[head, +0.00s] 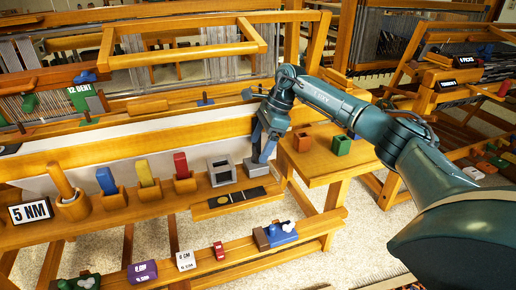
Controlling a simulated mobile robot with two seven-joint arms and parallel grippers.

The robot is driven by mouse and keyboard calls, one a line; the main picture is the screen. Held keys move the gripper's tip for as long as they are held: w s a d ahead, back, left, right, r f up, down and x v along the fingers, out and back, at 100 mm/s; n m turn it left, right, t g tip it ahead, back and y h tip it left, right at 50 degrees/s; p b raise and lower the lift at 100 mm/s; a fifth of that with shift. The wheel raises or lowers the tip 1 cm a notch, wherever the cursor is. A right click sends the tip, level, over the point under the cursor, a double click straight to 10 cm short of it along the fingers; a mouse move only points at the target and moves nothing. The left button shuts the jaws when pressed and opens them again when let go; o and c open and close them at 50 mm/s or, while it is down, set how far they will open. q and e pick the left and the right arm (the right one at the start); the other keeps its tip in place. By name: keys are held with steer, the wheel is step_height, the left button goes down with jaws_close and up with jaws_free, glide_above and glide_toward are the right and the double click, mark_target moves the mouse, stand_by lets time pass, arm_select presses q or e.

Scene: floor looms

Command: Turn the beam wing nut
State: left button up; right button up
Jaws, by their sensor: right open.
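My right gripper (259,160) points down at the right end of the loom's front shelf, beside a grey square block with an opening (221,170). Its fingers look apart, with nothing seen between them. I cannot tell for sure which part is the beam wing nut. A small pale lobed piece (289,226) sits on a blue block (275,236) on the lower front rail, below and apart from the gripper. A similar grey lobed piece (86,281) is on a green block at the rail's left end. My left gripper is out of view.
The shelf bears a dark strip (237,197), coloured blocks in wooden holders (148,174) and a "5 NM" sign (31,211). A side table (325,168) holds orange and green cups. A purple block (142,271) and white block (185,260) stand on the lower rail.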

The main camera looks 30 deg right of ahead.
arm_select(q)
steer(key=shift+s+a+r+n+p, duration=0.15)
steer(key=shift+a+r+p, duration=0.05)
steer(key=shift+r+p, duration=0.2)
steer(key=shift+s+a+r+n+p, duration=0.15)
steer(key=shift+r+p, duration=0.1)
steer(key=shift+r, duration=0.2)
arm_select(e)
steer(key=v, duration=1.1)
